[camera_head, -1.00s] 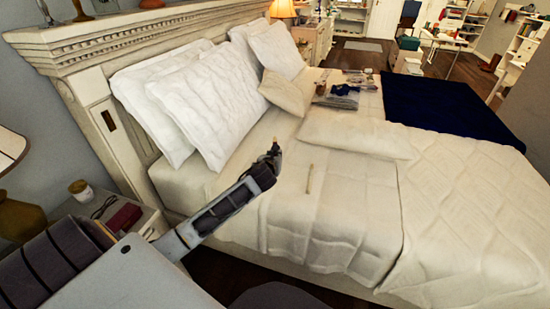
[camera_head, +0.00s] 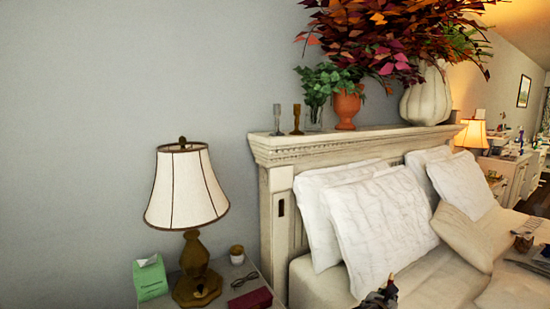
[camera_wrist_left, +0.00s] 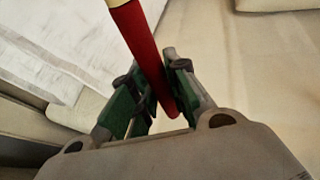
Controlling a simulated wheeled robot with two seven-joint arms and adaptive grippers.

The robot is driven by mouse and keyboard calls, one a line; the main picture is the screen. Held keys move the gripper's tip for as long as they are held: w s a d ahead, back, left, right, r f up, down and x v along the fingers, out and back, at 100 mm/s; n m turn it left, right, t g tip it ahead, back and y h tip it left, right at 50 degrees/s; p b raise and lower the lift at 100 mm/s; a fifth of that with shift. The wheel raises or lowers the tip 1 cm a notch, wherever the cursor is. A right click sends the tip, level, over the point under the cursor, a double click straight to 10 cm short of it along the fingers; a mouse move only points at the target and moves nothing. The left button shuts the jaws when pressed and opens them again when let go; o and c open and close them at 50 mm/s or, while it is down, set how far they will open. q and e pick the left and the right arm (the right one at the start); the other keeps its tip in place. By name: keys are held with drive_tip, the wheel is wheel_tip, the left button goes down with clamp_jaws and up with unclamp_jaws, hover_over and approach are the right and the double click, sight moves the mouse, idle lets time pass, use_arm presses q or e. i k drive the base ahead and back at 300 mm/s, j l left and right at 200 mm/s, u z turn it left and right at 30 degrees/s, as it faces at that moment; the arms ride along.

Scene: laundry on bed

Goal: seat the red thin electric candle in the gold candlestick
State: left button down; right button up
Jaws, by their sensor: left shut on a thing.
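The gold candlestick (camera_head: 297,119) stands upright on top of the headboard ledge, and no candle shows in it. A grey candlestick (camera_head: 277,119) stands just left of it. My left gripper (camera_head: 382,291) shows only in part at the bottom edge of the head view, over the bed, well below and right of the candlesticks. In the left wrist view my left gripper (camera_wrist_left: 153,72) is shut on the red thin candle (camera_wrist_left: 140,45). The candle leans across the fingers, with a pale band near the top edge of the picture. My right gripper is not in view.
A potted plant (camera_head: 346,108) and a white vase (camera_head: 427,95) with large red foliage stand right of the candlesticks on the headboard (camera_head: 345,148). A lamp (camera_head: 187,190) stands on the nightstand at left. White pillows (camera_head: 378,220) lean below the ledge.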

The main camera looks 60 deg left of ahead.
sight(297, 112)
drive_tip(key=u, duration=1.85)
